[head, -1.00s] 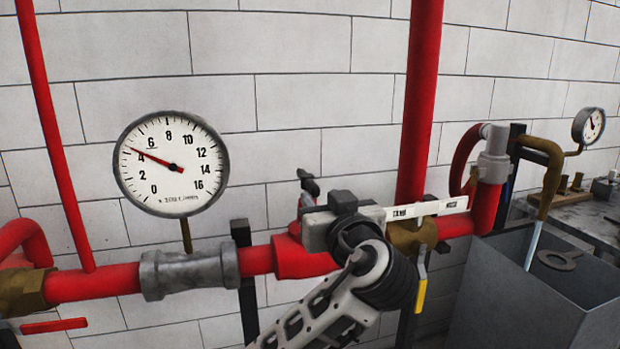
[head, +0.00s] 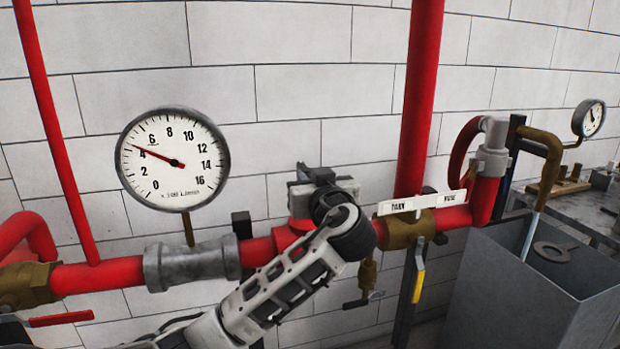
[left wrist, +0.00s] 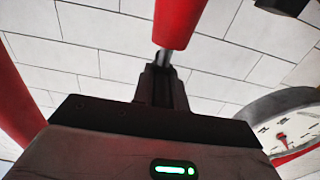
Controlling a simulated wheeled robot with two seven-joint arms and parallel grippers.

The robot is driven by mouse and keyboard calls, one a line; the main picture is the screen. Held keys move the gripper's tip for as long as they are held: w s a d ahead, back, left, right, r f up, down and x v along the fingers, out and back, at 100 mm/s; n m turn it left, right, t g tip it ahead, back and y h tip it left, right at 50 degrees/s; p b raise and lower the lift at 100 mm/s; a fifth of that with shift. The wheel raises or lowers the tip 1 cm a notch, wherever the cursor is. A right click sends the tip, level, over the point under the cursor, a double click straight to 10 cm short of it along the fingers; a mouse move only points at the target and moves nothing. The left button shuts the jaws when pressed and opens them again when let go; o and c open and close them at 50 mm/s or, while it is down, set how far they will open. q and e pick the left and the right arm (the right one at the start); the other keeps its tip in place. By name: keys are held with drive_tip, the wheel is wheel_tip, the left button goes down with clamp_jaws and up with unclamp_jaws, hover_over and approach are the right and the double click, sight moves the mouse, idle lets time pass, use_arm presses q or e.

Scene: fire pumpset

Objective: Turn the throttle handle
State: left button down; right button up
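My left gripper (head: 313,174) is over the red pipe in the middle of the head view, where the small dark throttle handle stood. The handle is hidden behind the gripper there. In the left wrist view the dark fingers (left wrist: 161,85) sit close together, right at a thin grey stem (left wrist: 165,58). The stem comes out of a red tapered fitting (left wrist: 180,22). I cannot tell whether the fingers are closed on the handle, as the hand's body covers the contact. My right gripper is in no view.
A grey open tank (head: 500,300) stands at lower right. A white tile wall is behind.

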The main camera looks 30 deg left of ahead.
use_arm(q)
drive_tip(key=shift+f+n+b, duration=0.25)
drive_tip(key=shift+n+b, duration=0.05)
drive_tip(key=shift+b, duration=0.45)
drive_tip(key=shift+w+d+g+y+b, duration=0.1)
drive_tip(key=shift+g+y+b, duration=0.4)
drive_tip(key=shift+g, duration=0.1)
drive_tip(key=shift+n+g+b, duration=0.3)
drive_tip(key=shift+n, duration=0.1)
drive_tip(key=shift+r, duration=0.2)
drive_tip(key=c, duration=1.4)
unclamp_jaws()
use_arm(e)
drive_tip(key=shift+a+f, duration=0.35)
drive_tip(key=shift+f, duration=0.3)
